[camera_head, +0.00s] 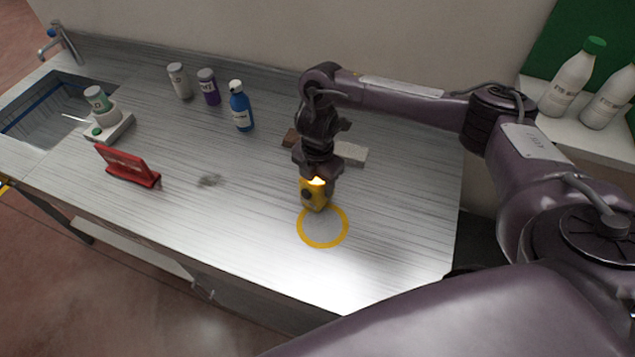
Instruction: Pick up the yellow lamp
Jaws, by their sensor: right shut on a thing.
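The yellow lamp (318,199) is a small yellow block with a bright glow at its top. It is at the far edge of a yellow ring (299,232) marked on the worktop. My right gripper (316,181) points down from above and is shut on the lamp. The fingers hide the lamp's upper part. I cannot tell whether the lamp touches the worktop. My left gripper is not in view.
A grey block (351,154) and a brown block (291,138) lie behind the gripper. A blue bottle (241,110), purple jar (209,88) and grey jar (180,82) stand at the back. A red stand (128,167) and sink (40,115) are left. The front worktop is clear.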

